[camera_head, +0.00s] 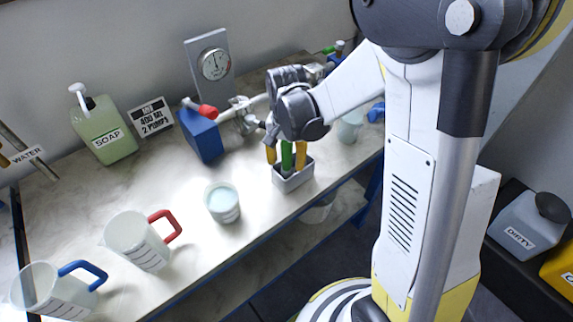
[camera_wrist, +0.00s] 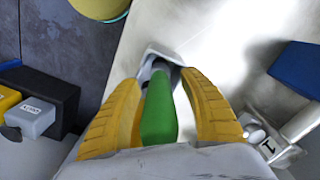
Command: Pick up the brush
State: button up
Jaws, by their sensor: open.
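The brush shows as an upright green handle (camera_head: 287,153) standing in a small pale holder (camera_head: 294,182) near the front edge of the bench. Its lower end is hidden in the holder. My gripper (camera_head: 286,160) is above the holder, pointing down, with its yellow fingers on either side of the handle. In the wrist view, the green handle (camera_wrist: 158,112) lies between the two open fingers of my gripper (camera_wrist: 158,82). The fingers look apart from the handle. The holder's rim (camera_wrist: 152,52) shows beyond the fingertips.
A cup (camera_head: 222,203) is left of the holder, with a red-handled jug (camera_head: 140,242) and a blue-handled jug (camera_head: 52,290) farther left. A soap bottle (camera_head: 104,130) stands at the back left.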

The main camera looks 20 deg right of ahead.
jog(key=shift+f, duration=0.1)
grip_shut()
dwell(0.3)
notch_tip(320, 180, up, 18)
jog(key=p, duration=0.5)
